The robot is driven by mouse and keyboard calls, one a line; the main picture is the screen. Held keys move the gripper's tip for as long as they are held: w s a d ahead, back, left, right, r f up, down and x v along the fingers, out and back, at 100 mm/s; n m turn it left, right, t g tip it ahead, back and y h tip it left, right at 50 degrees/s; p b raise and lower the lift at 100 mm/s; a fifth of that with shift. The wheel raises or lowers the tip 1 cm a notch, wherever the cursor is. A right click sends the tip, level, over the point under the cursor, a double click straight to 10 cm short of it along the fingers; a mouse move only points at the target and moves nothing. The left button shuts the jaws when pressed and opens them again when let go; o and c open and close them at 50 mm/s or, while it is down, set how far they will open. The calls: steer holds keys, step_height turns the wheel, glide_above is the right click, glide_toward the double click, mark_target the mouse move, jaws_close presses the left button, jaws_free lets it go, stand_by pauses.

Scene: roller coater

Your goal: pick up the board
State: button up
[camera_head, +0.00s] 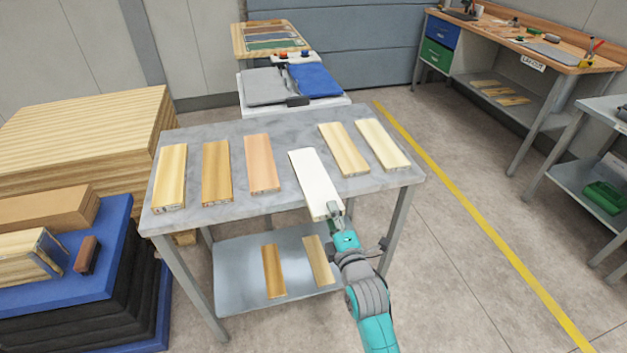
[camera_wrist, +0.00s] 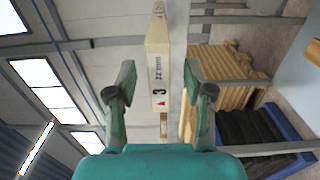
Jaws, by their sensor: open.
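A white board (camera_head: 312,182) lies on the grey worktable, its near end at the table's front edge. My gripper (camera_head: 334,208) is at that near end. In the wrist view my gripper (camera_wrist: 160,72) is open, with one finger on each side of a pale board (camera_wrist: 158,65) marked with a 3 and small print. A gap shows between the board and each finger. I cannot tell how far the fingers reach along it. My gripper covers part of the near end in the head view.
The worktable (camera_head: 235,205) also holds several wood-coloured boards, including a pinkish one (camera_head: 262,165) left of the white board and a yellowish one (camera_head: 344,150) to its right. Two boards lie on the lower shelf (camera_head: 235,285). Stacked wood (camera_head: 75,130) stands at left.

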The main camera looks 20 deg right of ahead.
steer(key=w, duration=0.5)
jaws_close()
